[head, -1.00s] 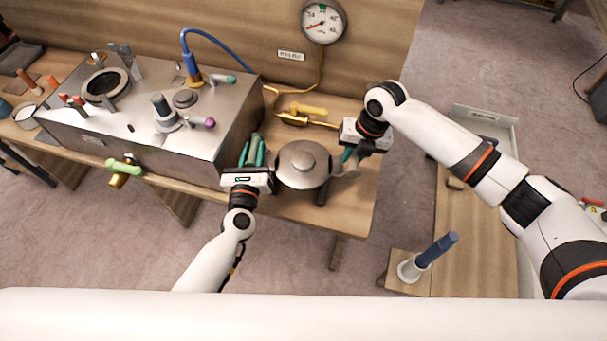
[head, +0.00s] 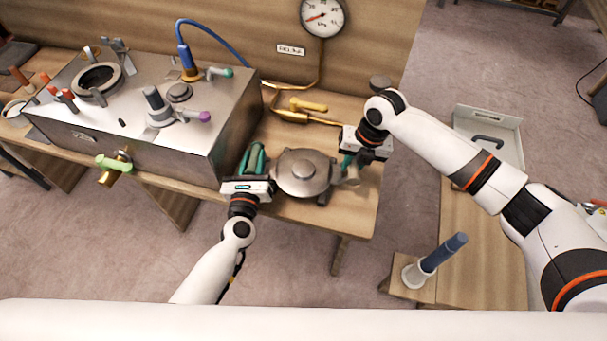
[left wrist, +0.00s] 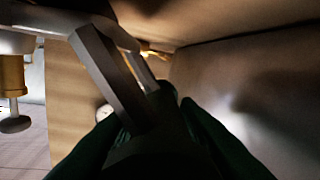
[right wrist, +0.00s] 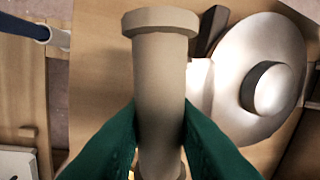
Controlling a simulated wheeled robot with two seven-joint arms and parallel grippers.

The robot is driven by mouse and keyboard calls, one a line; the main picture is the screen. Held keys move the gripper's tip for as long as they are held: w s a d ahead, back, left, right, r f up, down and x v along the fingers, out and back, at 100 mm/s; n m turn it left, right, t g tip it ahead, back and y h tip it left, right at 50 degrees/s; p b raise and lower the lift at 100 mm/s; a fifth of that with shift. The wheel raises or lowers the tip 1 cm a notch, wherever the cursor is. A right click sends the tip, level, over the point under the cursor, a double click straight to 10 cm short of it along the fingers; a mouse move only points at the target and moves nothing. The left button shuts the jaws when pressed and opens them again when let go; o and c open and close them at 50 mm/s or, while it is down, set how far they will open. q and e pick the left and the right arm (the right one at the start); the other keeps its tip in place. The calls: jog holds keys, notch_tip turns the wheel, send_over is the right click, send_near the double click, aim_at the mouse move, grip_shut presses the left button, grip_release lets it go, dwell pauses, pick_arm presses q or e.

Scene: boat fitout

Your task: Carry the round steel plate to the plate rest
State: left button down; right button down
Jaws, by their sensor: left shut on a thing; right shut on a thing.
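The round steel plate (head: 303,173) has a raised hub and lies between my two grippers, over the front right part of the workbench. It also shows in the right wrist view (right wrist: 240,90). My right gripper (head: 349,162) is shut on a pale, post-like handle (right wrist: 160,75) at the plate's right side. My left gripper (head: 254,158) is shut at the plate's left side; its fingers hide most of what they hold, and the left wrist view is dark. The plate looks about level; I cannot tell its height above the bench. I cannot clearly identify the plate rest.
A steel box (head: 140,100) with fittings stands left of my left gripper. Brass pipework with a yellow handle (head: 308,104) and a gauge (head: 322,16) are behind the plate. A grey tray (head: 505,135) and a blue-handled post (head: 437,255) are at right.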

pick_arm(q)
jog(key=c, duration=1.5)
grip_release()
jog(key=shift+a+f, duration=0.15)
pick_arm(e)
jog(key=c, duration=1.6)
grip_release()
jog(key=shift+d+f, duration=0.2)
jog(key=shift+f, duration=0.05)
pick_arm(q)
jog(key=o, duration=0.4)
pick_arm(e)
jog(key=o, duration=0.4)
jog(key=shift+a+r, duration=0.1)
jog(key=shift+r, duration=0.05)
pick_arm(q)
jog(key=shift+s, duration=0.1)
pick_arm(e)
jog(key=shift+r, duration=0.25)
pick_arm(q)
jog(key=s, duration=1.2)
jog(key=shift+a, duration=0.3)
pick_arm(e)
notch_tip(320, 180, up, 11)
jog(key=d, duration=0.2)
jog(key=shift+r, duration=0.15)
jog(key=shift+s, duration=0.2)
